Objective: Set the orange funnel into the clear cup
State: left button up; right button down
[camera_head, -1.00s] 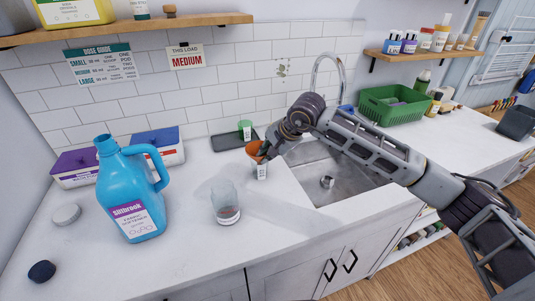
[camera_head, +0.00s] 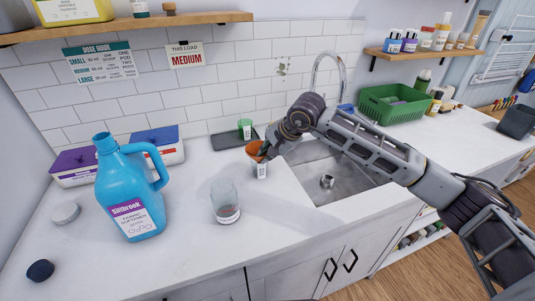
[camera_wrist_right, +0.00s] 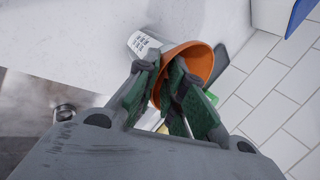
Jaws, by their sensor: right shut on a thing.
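The orange funnel (camera_head: 254,149) is at the back of the counter, left of the sink, and also shows in the right wrist view (camera_wrist_right: 201,62). My right gripper (camera_head: 265,152) is shut on its rim; in the wrist view the green finger pads (camera_wrist_right: 168,92) are at the funnel's near side. A small white labelled container (camera_head: 262,170) is right below the funnel; it also shows in the wrist view (camera_wrist_right: 141,41). Whether the funnel touches it is unclear. My left gripper is out of view.
A blue jug (camera_head: 128,195) stands left of the cup. Behind are a dark tray (camera_head: 226,141) with a green cup (camera_head: 245,126) and two lidded boxes. The sink (camera_head: 325,183) and tap lie to the right. The counter between cup and funnel is clear.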

jog(key=shift+f, duration=0.15)
dwell(0.4)
jog(key=shift+f, duration=0.1)
dwell(0.5)
jog(key=c, duration=1.4)
grip_release()
jog(key=shift+c, duration=0.2)
jog(key=v, duration=1.2)
